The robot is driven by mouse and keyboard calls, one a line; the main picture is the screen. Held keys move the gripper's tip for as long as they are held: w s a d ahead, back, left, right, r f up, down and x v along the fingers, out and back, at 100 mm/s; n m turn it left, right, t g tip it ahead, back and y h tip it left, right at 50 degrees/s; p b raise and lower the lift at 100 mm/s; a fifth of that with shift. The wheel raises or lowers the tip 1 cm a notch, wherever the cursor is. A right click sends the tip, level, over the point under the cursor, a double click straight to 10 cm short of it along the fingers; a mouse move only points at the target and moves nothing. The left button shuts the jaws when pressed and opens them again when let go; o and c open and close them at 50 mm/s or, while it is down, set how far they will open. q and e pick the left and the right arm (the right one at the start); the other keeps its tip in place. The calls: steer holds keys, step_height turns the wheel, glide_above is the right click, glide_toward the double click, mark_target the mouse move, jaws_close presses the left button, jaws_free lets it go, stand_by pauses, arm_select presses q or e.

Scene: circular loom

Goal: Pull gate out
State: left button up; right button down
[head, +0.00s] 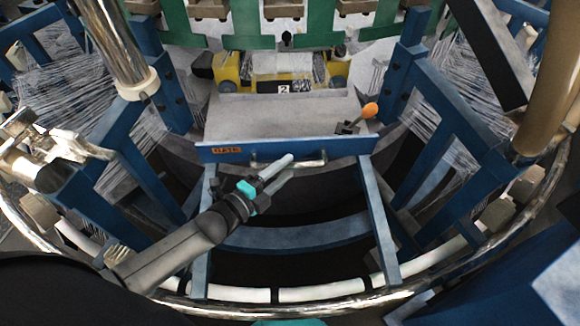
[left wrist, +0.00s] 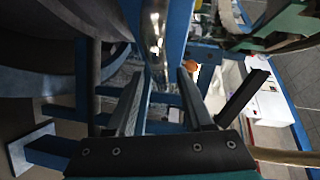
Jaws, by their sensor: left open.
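The gate (head: 285,115) is a grey plate with a blue front face, an orange label at its left and a metal handle bar (head: 315,163) along the front. It lies between two blue side rails, in the middle of the head view. My left gripper (head: 289,164) is open and empty, with its fingertips at the middle of the handle. In the left wrist view the two fingers (left wrist: 161,75) stand apart and point toward the shiny handle (left wrist: 154,28); I cannot tell whether they touch it. My right gripper is not in view.
A lever with an orange knob (head: 370,110) stands at the gate's right end. Blue posts (head: 405,65) stand at both sides. A yellow shuttle (head: 280,70) sits behind the gate. A curved metal rail (head: 330,309) crosses the front. The space under the gate is dark and open.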

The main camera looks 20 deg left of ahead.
arm_select(q)
steer(key=shift+x, duration=1.25)
jaws_close()
stand_by(0.6)
